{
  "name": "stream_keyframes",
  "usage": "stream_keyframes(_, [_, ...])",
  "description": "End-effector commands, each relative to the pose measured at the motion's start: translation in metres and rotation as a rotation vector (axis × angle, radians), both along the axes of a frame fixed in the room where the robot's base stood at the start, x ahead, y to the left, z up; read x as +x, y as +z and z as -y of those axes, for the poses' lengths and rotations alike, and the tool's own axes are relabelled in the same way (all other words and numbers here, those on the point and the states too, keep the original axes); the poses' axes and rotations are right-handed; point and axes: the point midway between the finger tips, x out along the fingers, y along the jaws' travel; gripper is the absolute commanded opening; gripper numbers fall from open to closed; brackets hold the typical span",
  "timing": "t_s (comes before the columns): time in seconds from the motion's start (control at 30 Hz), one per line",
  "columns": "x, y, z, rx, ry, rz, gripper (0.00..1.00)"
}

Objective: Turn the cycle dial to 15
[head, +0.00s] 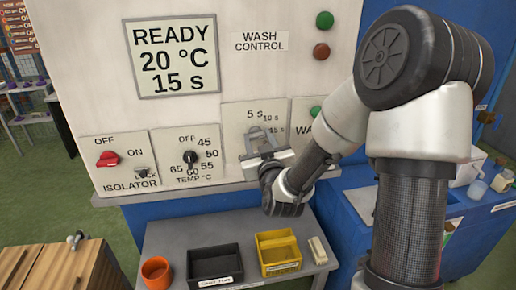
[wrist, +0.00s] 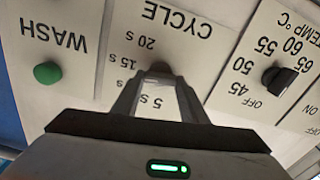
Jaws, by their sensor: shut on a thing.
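The cycle dial (wrist: 160,68) is on the white wash control panel, between my fingertips in the wrist view, where the picture is upside down. My gripper (wrist: 158,82) is shut on it, and the fingers hide most of the dial. Its pointer direction cannot be made out. Labels 5 s, 15 s and 20 s show around it. In the head view my gripper (head: 262,142) covers the middle of the cycle plate (head: 238,110), where 5 s, 10 s and 15 s show. The display (head: 176,57) reads READY, 20 °C, 15 s.
The temperature dial (head: 190,158) and red isolator switch (head: 108,158) are left of the cycle plate. A green wash button (wrist: 47,73) is on the plate beside it. Below, a grey shelf holds an orange cup (head: 156,272), a black bin (head: 215,264) and a yellow bin (head: 278,253).

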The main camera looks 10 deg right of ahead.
Motion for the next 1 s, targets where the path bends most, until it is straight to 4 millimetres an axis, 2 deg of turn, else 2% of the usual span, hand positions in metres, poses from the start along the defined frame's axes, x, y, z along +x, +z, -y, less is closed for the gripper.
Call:
stream_keyframes(0.2, [0.0005, -0.0008, 0.0001, 0.152, 0.001, 0.004, 0.17])
stream_keyframes(0.53, [0.0006, 0.0016, 0.0007, 0.172, 0.000, 0.003, 0.17])
stream_keyframes(0.57, [0.0006, 0.0016, 0.0007, 0.171, 0.000, 0.003, 0.42])
stream_keyframes(0.67, [0.0005, 0.0014, 0.0007, 0.171, -0.001, 0.002, 0.58])
stream_keyframes(1.0, [0.0005, 0.0004, 0.0005, 0.170, 0.000, 0.001, 0.58])
